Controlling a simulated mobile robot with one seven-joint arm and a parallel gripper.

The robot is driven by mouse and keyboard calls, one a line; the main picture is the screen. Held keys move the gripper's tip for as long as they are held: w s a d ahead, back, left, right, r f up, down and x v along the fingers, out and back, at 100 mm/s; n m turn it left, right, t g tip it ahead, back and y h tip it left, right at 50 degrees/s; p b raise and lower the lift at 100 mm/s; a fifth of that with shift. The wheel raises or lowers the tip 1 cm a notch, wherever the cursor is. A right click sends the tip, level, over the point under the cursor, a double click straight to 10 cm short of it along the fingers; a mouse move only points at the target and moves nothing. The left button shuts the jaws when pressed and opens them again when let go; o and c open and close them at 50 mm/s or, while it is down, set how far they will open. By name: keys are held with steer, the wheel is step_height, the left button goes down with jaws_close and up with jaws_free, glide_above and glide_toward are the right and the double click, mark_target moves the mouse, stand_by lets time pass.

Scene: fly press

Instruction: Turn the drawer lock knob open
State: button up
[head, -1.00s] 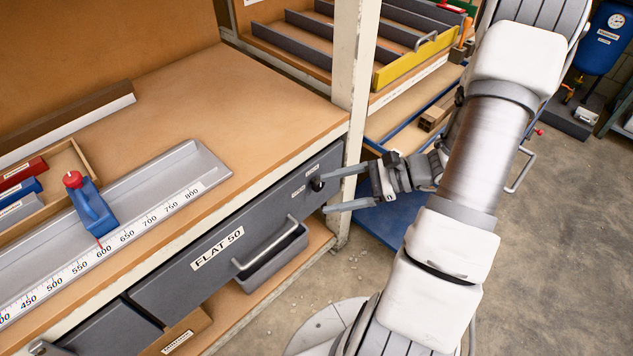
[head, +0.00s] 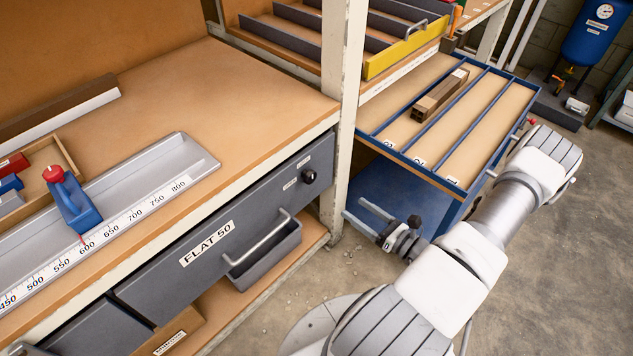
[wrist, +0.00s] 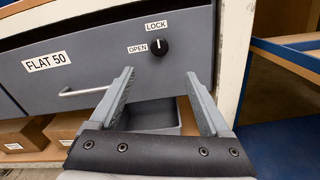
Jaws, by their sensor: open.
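The black drawer lock knob (head: 309,177) sits at the upper right of the grey FLAT 50 drawer front (head: 160,275). In the wrist view the knob (wrist: 159,47) has a white mark that points up, towards the LOCK label (wrist: 156,25). The OPEN label (wrist: 138,48) is to its left. My gripper (head: 352,211) is open and empty, below and to the right of the knob and apart from it. In the wrist view its two fingers (wrist: 159,88) stand apart, with the knob beyond and above their tips. The drawer appears shut.
The drawer's bar handle (head: 258,246) sticks out left of the knob. A grey bin (head: 268,262) sits on the shelf below. A pale post (head: 343,110) stands right of the drawer. A blue-edged divided cart (head: 490,110) is behind my arm.

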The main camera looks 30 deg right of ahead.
mark_target(313, 178)
steer(key=b+x, duration=0.2)
steer(key=x, duration=1.3)
jaws_close()
